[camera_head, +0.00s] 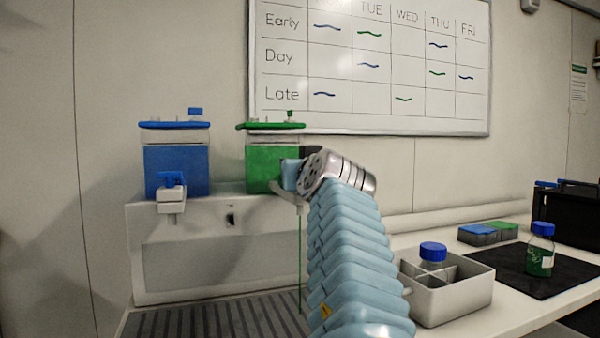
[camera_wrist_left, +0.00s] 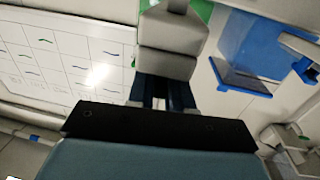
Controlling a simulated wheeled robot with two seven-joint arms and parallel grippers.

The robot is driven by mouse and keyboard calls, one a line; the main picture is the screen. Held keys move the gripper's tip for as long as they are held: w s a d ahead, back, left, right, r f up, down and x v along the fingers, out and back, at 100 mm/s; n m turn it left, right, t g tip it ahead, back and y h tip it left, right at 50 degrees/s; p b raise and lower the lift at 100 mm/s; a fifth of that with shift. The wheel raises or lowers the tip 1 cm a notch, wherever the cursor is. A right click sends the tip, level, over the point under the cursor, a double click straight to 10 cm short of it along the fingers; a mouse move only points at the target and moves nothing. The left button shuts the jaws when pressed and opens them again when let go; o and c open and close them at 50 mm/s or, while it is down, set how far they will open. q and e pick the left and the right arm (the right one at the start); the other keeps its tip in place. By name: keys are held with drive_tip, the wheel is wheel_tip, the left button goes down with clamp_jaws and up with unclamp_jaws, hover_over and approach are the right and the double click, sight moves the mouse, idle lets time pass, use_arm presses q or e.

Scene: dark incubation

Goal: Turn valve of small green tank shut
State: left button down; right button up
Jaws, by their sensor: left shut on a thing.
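The small green tank (camera_head: 268,165) stands on a white ledge beside the blue tank, its green lid (camera_head: 270,125) on top. My left gripper (camera_head: 291,176) is at the lower right front of the green tank, at its tap (camera_head: 288,192). In the wrist view the dark fingers of my left gripper (camera_wrist_left: 165,92) are shut on a pale grey part of the tap (camera_wrist_left: 168,62). The valve handle is largely hidden by my gripper. A thin green stream (camera_head: 299,255) runs straight down below the tap. My right gripper is not in view.
The blue tank (camera_head: 177,170) with its own blue-handled tap (camera_head: 171,185) stands to the left. A ribbed drain grate (camera_head: 215,318) lies below. To the right are a grey divided box (camera_head: 450,300) with a blue-capped bottle and a black mat (camera_head: 535,285) with a green-filled bottle (camera_head: 540,250).

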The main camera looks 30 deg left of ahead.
use_arm(q)
drive_tip(key=shift+f+m+t+h+b, duration=0.15)
drive_tip(key=shift+m+t+h+b, duration=0.15)
drive_tip(key=shift+m+t+h, duration=0.55)
drive_tip(key=m+t+h, duration=0.2)
drive_tip(key=h, duration=0.2)
drive_tip(key=shift+m, duration=0.25)
drive_tip(key=m+h+b, duration=0.1)
drive_tip(key=h, duration=0.1)
drive_tip(key=shift+m+t+h, duration=0.35)
drive_tip(key=shift+m, duration=0.05)
drive_tip(key=m+h+b, duration=0.3)
drive_tip(key=h, duration=0.1)
drive_tip(key=shift+f+h, duration=0.15)
drive_tip(key=shift+h, duration=0.25)
drive_tip(key=m+h+b, duration=0.1)
drive_tip(key=h, duration=0.1)
drive_tip(key=shift+m+h, duration=0.4)
drive_tip(key=shift+r+m+h+b, duration=0.2)
drive_tip(key=shift+m+h+b, duration=0.3)
drive_tip(key=shift+m+h, duration=0.15)
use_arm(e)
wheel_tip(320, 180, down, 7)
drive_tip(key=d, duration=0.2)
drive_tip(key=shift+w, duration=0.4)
use_arm(q)
drive_tip(key=shift+h, duration=0.35)
drive_tip(key=shift+r, duration=0.1)
